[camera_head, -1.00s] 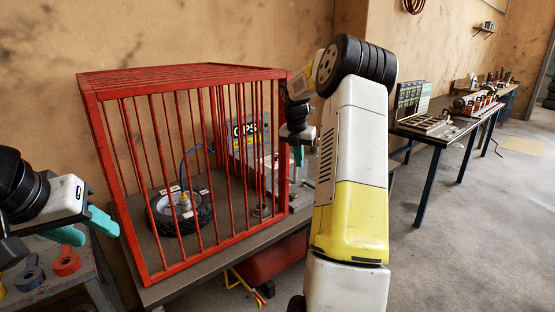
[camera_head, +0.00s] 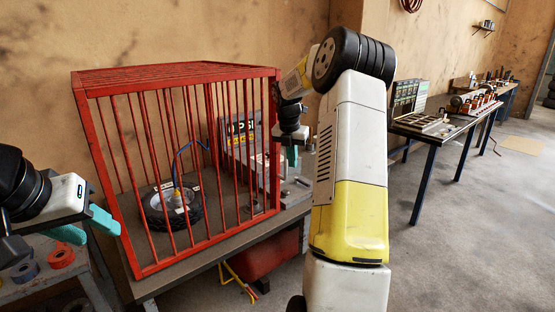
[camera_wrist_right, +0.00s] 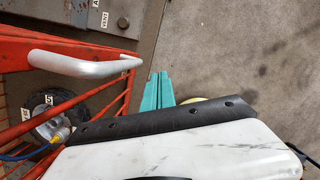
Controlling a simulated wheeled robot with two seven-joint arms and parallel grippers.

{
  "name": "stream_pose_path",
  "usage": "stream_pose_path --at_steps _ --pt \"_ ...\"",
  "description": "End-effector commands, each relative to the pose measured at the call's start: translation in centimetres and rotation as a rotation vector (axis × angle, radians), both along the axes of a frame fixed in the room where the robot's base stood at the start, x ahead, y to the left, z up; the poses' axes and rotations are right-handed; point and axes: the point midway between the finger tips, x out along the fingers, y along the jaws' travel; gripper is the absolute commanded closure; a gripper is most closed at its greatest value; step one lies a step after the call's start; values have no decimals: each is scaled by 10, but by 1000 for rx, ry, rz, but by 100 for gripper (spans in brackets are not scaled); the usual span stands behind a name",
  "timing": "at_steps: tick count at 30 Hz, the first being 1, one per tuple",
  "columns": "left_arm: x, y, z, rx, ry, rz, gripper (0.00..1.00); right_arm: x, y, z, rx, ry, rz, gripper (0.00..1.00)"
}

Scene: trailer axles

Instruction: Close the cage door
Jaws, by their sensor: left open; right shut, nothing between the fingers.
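The red barred cage (camera_head: 176,75) stands on a dark workbench. Which of its panels is the door is unclear in the head view. In the right wrist view, a red barred panel (camera_wrist_right: 15,48) carries a pale grey handle (camera_wrist_right: 75,66). My right gripper (camera_head: 291,157) is just right of the cage's right edge. Its teal fingers (camera_wrist_right: 158,92) are shut and empty, beside the handle's right end and apart from it in the picture. My left gripper (camera_head: 87,228) is open and empty, left of the cage's front.
A wheel (camera_head: 172,207) with a blue hose lies inside the cage. A grey box marked "PSI" (camera_head: 242,130) stands behind bars. A low cart (camera_head: 40,282) with tape rolls is at lower left. Another table (camera_head: 440,130) stands right.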

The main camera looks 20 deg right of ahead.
Motion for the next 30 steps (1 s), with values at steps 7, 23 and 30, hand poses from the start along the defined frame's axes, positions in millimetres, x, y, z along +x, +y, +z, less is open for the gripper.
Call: stream_pose_path --at_steps 7,23,30 --pt "0 0 0 0 1 0 56 -9 -1 26 -1 4 -4 100" --pt "0 0 0 0 0 0 56 -26 -4 93 -3 6 -6 100" --pt "0 0 0 0 0 0 56 -33 5 103 5 -10 -44 100"
